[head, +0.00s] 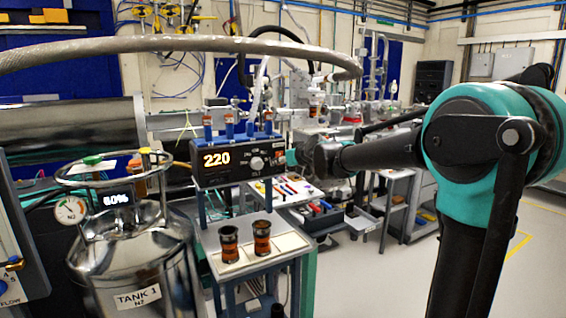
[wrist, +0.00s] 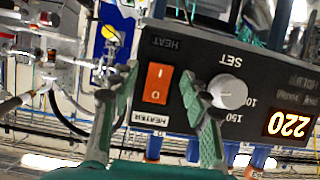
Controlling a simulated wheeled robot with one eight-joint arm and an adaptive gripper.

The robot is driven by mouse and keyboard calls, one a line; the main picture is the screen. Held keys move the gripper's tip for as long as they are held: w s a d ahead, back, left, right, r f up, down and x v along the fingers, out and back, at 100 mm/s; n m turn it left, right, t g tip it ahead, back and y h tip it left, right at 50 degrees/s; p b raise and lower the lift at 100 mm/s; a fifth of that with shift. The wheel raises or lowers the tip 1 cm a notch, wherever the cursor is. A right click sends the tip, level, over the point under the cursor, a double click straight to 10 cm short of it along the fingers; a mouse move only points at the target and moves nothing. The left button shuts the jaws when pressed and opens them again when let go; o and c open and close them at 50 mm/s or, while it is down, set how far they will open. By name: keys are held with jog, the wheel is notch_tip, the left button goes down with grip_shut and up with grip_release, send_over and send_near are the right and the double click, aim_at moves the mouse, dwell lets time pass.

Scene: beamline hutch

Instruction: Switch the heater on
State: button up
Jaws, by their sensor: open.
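The heater control box (head: 236,176) is black and stands on a shelf above the cart, with an orange display reading 220. Its orange-red rocker switch (wrist: 157,83), marked I and O, sits by a HEATER label in the wrist view. I cannot tell which side is pressed. A white SET knob (wrist: 228,91) is to its right in that view. My gripper (wrist: 159,73) is open and empty, its green-padded fingers on either side of the switch in the picture. Whether they touch the panel is unclear.
A steel tank (head: 135,262) labelled TANK 1 N2 stands at the left. Two dark copper-banded cylinders (head: 262,237) stand on the white cart top (head: 243,262) below the box. A thick hose arches overhead. Open floor lies at the right.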

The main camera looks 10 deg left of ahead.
grip_shut()
jog(key=shift+f, duration=0.1)
jog(key=shift+f+t+y, duration=0.25)
jog(key=shift+t+y, duration=0.55)
jog(key=shift+t, duration=0.4)
grip_release()
